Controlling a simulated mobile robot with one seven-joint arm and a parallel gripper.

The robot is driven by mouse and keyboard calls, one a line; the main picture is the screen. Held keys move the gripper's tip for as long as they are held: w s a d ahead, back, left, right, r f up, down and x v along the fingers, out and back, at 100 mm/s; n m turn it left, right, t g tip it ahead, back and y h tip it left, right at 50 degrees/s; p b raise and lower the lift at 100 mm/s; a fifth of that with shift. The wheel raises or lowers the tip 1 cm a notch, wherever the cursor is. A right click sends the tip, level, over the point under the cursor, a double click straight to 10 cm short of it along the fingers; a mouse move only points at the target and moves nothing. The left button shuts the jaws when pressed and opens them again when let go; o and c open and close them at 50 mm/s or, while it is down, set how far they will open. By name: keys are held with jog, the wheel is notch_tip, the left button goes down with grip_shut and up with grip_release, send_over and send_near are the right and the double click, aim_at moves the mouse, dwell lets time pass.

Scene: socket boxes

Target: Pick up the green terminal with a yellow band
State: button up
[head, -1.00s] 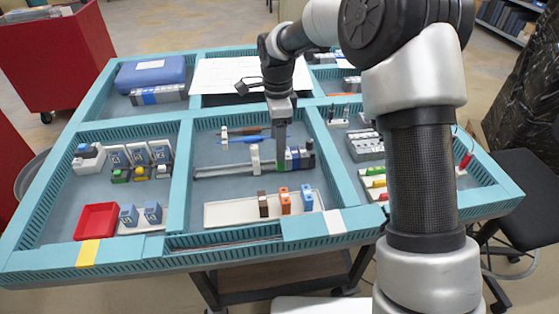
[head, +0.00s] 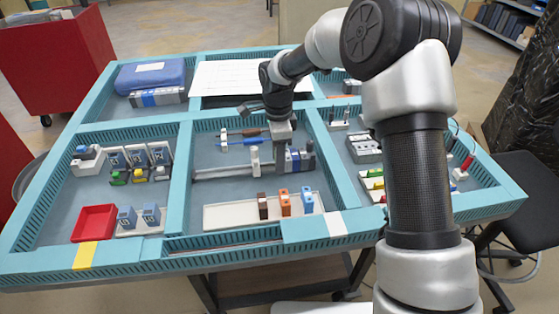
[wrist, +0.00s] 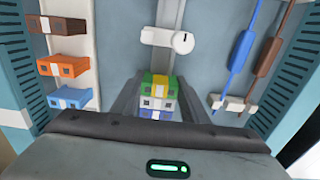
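The green terminal with a yellow band (wrist: 155,82) shows in the wrist view at the far end of a short row, in front of white-and-grey and blue terminals (wrist: 156,113). The row sits on a grey rail (head: 225,173) in the middle compartment. My gripper (wrist: 158,92) points down over the row, its dark fingers on either side of the terminals. The fingers look open, with no clear grip on the green terminal. In the head view my gripper (head: 281,165) hides the green terminal; grey and blue terminals (head: 298,158) show just right of it.
A white end stop (head: 255,159) stands on the rail left of my gripper. A white tray (head: 235,214) with brown, orange and blue terminals lies in front. Teal walls (head: 181,165) bound the compartment.

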jog(key=c, duration=0.3)
